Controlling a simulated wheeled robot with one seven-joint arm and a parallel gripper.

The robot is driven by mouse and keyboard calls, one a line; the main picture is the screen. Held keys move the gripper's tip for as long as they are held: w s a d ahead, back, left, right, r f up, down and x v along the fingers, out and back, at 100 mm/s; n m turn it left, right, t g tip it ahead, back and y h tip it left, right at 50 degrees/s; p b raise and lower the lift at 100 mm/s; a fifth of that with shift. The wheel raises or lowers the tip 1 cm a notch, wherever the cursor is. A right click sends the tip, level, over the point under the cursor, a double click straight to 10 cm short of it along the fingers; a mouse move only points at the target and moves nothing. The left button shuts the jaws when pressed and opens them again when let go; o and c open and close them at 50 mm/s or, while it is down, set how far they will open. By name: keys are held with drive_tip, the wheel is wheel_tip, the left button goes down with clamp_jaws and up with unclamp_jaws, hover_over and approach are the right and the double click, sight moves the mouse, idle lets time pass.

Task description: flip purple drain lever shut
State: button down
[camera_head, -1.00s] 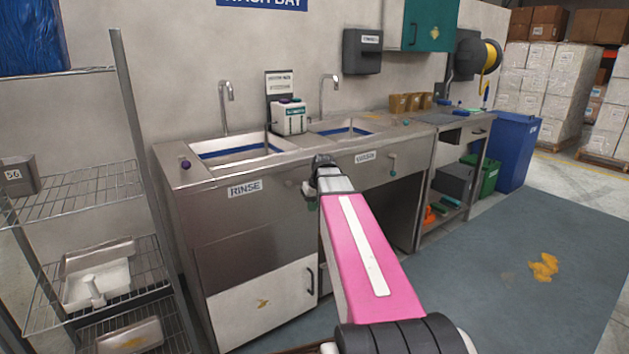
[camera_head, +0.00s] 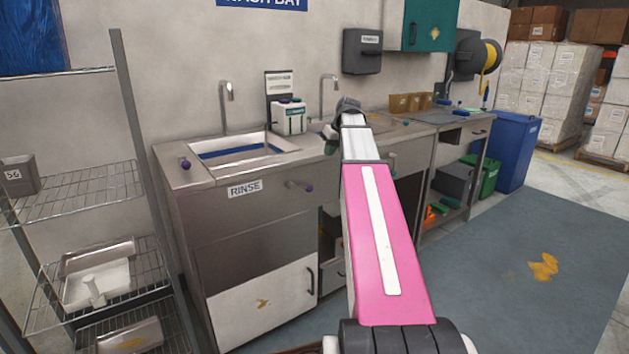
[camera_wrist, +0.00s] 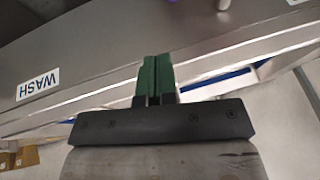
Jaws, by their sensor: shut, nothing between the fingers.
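The purple drain lever (camera_head: 303,186) is on the front of the sink counter, right of the RINSE label. Its grey bar points right, roughly level, and ends in a purple tip. In the wrist view a purple tip (camera_wrist: 223,4) shows at the top edge, mostly cut off. My gripper (camera_head: 331,147) is above and right of the lever, near the counter's front edge, apart from it. Its green fingers (camera_wrist: 156,76) are together with nothing between them. A second purple knob (camera_head: 185,164) sits on the counter top at the left.
A lever with a green tip (camera_head: 392,160) is farther right, partly hidden by my arm. A wire shelf (camera_head: 70,204) stands left. Floor at right is clear.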

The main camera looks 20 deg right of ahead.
approach(302, 187)
drive_tip(key=w+d+f, duration=0.3)
drive_tip(key=w+f, duration=0.1)
drive_tip(key=f, duration=0.2)
drive_tip(key=shift+w+a+f, duration=0.1)
drive_tip(key=shift+a+f, duration=0.05)
drive_tip(key=shift+f, duration=0.25)
